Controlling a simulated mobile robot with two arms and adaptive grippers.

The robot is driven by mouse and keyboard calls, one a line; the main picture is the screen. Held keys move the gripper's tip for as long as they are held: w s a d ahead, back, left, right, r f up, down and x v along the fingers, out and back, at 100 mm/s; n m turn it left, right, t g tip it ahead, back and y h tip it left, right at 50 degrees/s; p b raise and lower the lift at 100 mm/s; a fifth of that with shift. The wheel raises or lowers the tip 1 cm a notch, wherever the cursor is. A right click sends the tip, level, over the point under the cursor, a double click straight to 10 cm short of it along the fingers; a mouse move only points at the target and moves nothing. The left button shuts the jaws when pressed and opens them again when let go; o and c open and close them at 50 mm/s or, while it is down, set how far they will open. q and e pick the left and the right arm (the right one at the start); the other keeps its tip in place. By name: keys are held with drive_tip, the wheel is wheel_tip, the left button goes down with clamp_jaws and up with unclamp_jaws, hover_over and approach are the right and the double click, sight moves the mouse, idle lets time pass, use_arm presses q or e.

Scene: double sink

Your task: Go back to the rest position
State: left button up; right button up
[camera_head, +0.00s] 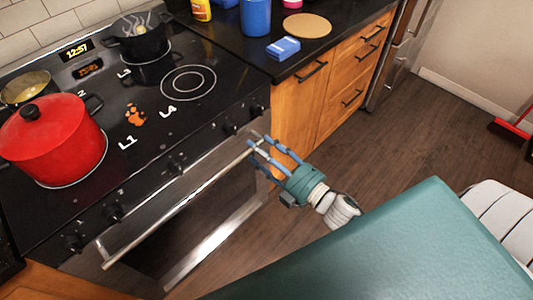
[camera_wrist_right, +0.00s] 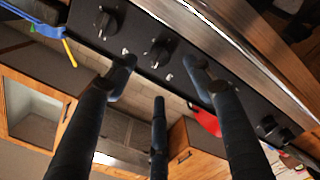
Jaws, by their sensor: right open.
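My right gripper (camera_head: 262,146) is teal with blue-grey fingers. In the head view it is in front of the stove, by the right end of the oven handle (camera_head: 180,206). Its fingers are spread open with nothing held between them. I cannot tell whether a fingertip touches the handle. In the right wrist view the dark fingers (camera_wrist_right: 160,82) stand apart, with the stove's knob panel (camera_wrist_right: 135,38) beyond them. My left gripper is not in view.
A red pot (camera_head: 52,140) and a black pot (camera_head: 139,40) stand on the stove (camera_head: 205,110). A blue box (camera_head: 283,48), a blue container (camera_head: 256,18) and a round board (camera_head: 307,25) are on the counter. Open floor (camera_head: 440,135) lies to the right of the wooden drawers (camera_head: 320,90).

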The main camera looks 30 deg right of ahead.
drive_tip(key=shift+v, duration=1.05)
drive_tip(key=s+d+f+m+g+h, duration=0.2)
drive_tip(key=s+f+m, duration=0.1)
drive_tip(key=f, duration=0.8)
drive_tip(key=s+d+f+m+g+h, duration=0.1)
drive_tip(key=s+f+m+g, duration=0.15)
drive_tip(key=f, duration=0.75)
drive_tip(key=s+d+f+m+g+h, duration=0.2)
drive_tip(key=s+f+m, duration=0.15)
drive_tip(key=f, duration=0.75)
drive_tip(key=s+a+f+m+g, duration=0.1)
drive_tip(key=s+f+g, duration=0.2)
drive_tip(key=s+f, duration=0.3)
drive_tip(key=s+a+f+m+g, duration=0.1)
drive_tip(key=s+f, duration=0.5)
drive_tip(key=s, duration=0.8)
drive_tip(key=s+a+f+m+g+h, duration=0.1)
drive_tip(key=s+f+g, duration=0.4)
drive_tip(key=s, duration=0.5)
drive_tip(key=shift+s+f+m, duration=0.2)
drive_tip(key=shift+f+m, duration=0.7)
drive_tip(key=shift+f, duration=0.1)
drive_tip(key=shift+g, duration=0.25)
